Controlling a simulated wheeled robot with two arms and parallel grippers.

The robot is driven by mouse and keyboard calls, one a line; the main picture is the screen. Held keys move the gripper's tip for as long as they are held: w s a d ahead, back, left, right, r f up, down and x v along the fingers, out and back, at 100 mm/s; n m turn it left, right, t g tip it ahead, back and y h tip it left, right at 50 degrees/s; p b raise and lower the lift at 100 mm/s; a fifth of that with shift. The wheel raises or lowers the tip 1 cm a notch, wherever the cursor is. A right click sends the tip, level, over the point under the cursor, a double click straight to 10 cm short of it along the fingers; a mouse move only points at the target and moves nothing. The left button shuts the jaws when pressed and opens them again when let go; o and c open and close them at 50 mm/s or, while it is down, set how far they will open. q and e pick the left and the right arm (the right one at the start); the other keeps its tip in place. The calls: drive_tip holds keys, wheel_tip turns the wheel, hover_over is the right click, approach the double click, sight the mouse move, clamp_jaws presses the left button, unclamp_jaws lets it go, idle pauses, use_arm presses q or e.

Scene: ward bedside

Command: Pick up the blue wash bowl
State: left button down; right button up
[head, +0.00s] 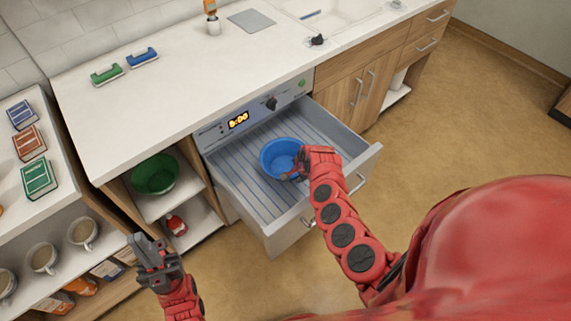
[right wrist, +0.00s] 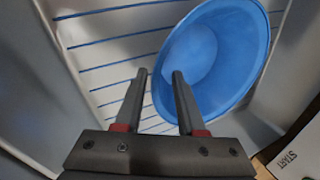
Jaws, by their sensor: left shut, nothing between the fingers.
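The blue wash bowl (head: 279,157) sits in the pulled-out slatted drawer (head: 232,186) under the counter. In the right wrist view the bowl (right wrist: 226,62) fills the upper right. My right gripper (head: 291,175) is at the bowl's near right side. Its fingers (right wrist: 159,76) are apart, one over the bowl's inside and one outside, with the rim between them. I see no clear contact, and the far fingertips are partly hidden in the head view. My left gripper (head: 147,248) is shut and empty at the lower left, away from the bowl.
A green bowl (head: 155,174) stands on the open shelf left of the drawer. Mugs (head: 83,232) and boxes fill the left shelving. The white counter (head: 180,95) holds a green and a blue item at the back. Drawer walls stand close around the bowl.

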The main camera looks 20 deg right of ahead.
drive_tip(key=shift+w+d+f, duration=0.1)
drive_tip(key=shift+f, duration=0.35)
drive_tip(key=shift+b+x, duration=0.85)
drive_tip(key=shift+x, duration=0.25)
drive_tip(key=shift+r, duration=0.1)
clamp_jaws()
